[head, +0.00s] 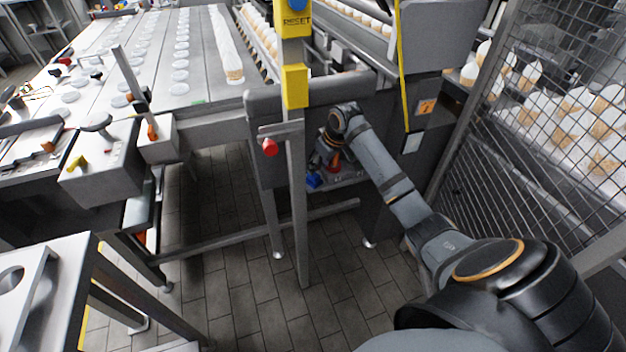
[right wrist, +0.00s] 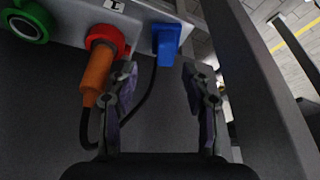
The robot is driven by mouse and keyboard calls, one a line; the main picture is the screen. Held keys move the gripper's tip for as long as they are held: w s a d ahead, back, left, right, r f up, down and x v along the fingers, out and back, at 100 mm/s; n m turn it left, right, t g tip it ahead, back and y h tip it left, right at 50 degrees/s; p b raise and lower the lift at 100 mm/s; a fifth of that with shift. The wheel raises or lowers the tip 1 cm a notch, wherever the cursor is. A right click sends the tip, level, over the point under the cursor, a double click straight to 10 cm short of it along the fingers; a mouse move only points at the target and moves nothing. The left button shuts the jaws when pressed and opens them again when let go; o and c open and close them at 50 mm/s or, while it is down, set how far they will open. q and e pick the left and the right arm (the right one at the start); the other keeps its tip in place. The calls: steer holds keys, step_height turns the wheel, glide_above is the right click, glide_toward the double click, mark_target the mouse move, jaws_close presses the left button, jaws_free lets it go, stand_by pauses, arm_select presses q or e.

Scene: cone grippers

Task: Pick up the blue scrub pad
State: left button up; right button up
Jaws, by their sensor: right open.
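I cannot make out a scrub pad for certain in either view. A blue block-like piece (right wrist: 166,44) sits on a grey panel in the right wrist view, ahead of and between the fingers; it looks like a plug or socket. A blue piece (head: 314,180) also shows low on the machine in the head view. My right gripper (right wrist: 158,76) is open and empty, its fingers apart and pointing at the panel. In the head view my right gripper (head: 322,160) is small and partly hidden against the machine. My left gripper is out of view.
Beside the blue piece are a red ring with an orange plug (right wrist: 98,70), a black cable and a green ring (right wrist: 26,20). A wire mesh guard (head: 550,150) is at the right.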

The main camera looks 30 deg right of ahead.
steer(key=x, duration=0.2)
steer(key=a+x, duration=0.1)
steer(key=x, duration=0.1)
steer(key=shift+f+b, duration=0.25)
steer(key=shift+b, duration=0.15)
steer(key=shift+w+f, duration=0.2)
steer(key=shift+f, duration=0.1)
steer(key=shift+d, duration=0.1)
steer(key=shift+c, duration=2.8)
jaws_close()
steer(key=shift+r, duration=0.1)
step_height(320, 180, up, 5)
steer(key=shift+f+p, duration=0.15)
steer(key=shift+p, duration=0.25)
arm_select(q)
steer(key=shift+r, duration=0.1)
arm_select(e)
step_height(320, 180, up, 5)
steer(key=shift+r, duration=0.15)
